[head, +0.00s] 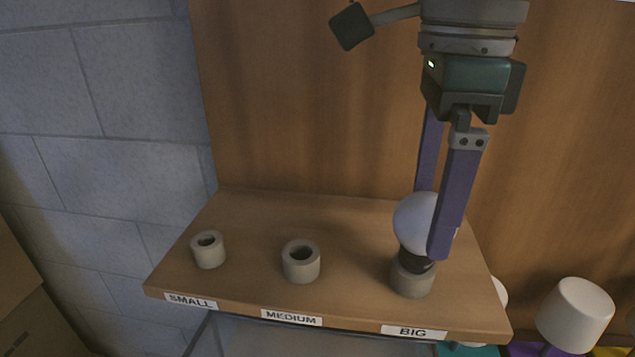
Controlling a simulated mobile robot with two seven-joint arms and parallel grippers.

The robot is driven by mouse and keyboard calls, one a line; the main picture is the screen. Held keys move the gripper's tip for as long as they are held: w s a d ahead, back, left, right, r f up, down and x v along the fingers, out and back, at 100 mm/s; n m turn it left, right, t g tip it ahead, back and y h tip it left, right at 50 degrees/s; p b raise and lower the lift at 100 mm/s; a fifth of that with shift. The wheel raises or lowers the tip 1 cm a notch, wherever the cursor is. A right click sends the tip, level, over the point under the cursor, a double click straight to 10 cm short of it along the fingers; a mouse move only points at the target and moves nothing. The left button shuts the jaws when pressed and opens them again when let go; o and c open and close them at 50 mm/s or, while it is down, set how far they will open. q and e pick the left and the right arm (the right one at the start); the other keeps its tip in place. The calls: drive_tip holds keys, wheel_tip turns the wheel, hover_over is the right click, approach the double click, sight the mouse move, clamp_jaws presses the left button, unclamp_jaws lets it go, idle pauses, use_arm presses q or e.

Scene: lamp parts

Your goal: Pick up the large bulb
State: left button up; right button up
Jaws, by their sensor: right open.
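The large bulb (413,218) is a white globe with a dark base. It stands upright in the grey ring holder behind the label BIG (414,331), on the wooden shelf. My right gripper (435,225) reaches down from above with its two purple fingers around the globe, one in front of it and one behind. The jaws are open, and the front finger hides part of the globe's right side. I cannot tell whether either finger touches the bulb. My left gripper is not in view.
Two empty grey holders stand on the shelf (240,275), the small one (209,252) at left and the medium one (301,264) in the middle. A wooden panel (300,90) rises behind. White lamp parts (576,312) are at the lower right.

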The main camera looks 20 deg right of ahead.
sight(419, 245)
wheel_tip(419, 245, down, 5)
drive_tip(key=p, duration=0.3)
drive_tip(key=shift+f, duration=0.1)
drive_tip(key=shift+w+f, duration=0.1)
drive_tip(key=shift+f, duration=0.4)
drive_tip(key=shift+c, duration=0.2)
drive_tip(key=c, duration=1.1)
